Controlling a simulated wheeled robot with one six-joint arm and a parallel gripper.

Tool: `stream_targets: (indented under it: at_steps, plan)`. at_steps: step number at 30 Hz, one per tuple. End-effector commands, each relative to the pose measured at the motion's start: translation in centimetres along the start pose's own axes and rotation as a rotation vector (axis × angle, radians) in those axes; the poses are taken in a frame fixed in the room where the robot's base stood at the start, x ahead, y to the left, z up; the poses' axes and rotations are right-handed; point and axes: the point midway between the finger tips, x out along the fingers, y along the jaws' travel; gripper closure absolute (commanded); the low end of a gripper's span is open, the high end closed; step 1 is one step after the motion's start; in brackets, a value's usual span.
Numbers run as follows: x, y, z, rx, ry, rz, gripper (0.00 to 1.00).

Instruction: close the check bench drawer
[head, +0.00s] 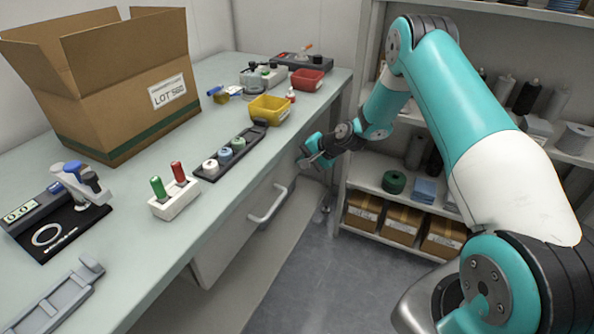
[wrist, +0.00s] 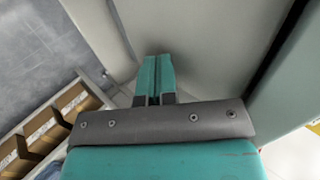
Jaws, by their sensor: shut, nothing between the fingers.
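The check bench (head: 222,176) has a pale green top and runs along the left side of the head view. Its light grey drawer front (head: 232,232) shows below the top's edge, with a pale bar handle (head: 268,206). I cannot tell from this angle how far the drawer stands out. My gripper (head: 305,161) is beside the bench front, beyond the handle at the drawer's far end. In the wrist view its teal fingers (wrist: 154,64) are together and empty, pointing at a plain grey surface. Contact with that surface cannot be told.
On the bench stand a cardboard box (head: 130,108), a green-and-red peg block (head: 174,196), a dark cap tray (head: 230,155), a yellow bin (head: 269,110) and a red bin (head: 308,80). A shelf rack (head: 372,181) with cartons stands close behind my arm. The floor (head: 318,262) before the drawer is clear.

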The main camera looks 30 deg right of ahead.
Motion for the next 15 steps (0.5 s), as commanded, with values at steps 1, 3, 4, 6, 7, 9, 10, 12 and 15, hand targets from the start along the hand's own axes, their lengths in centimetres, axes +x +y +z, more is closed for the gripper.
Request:
stream_targets:
  at_steps: [1, 3, 4, 6, 7, 9, 10, 12, 15]
  plan:
    - [-0.01, 0.13, -0.48, 0.006, 0.007, 0.000, 1.00]
    - [-0.05, 0.14, -0.83, 0.010, 0.011, 0.000, 1.00]
    - [-0.05, 0.14, -0.94, 0.012, 0.012, 0.000, 1.00]
    - [-0.04, 0.10, -1.10, 0.013, 0.014, 0.000, 1.00]
    - [-0.04, 0.07, -1.14, 0.014, 0.015, -0.001, 1.00]
    - [-0.01, 0.01, -1.18, 0.013, 0.016, -0.002, 1.00]
    - [0.00, -0.02, -1.18, 0.013, 0.016, -0.002, 1.00]
    - [0.05, -0.09, -1.15, 0.012, 0.016, -0.003, 1.00]
    - [0.14, -0.22, -1.07, 0.009, 0.015, -0.005, 1.00]
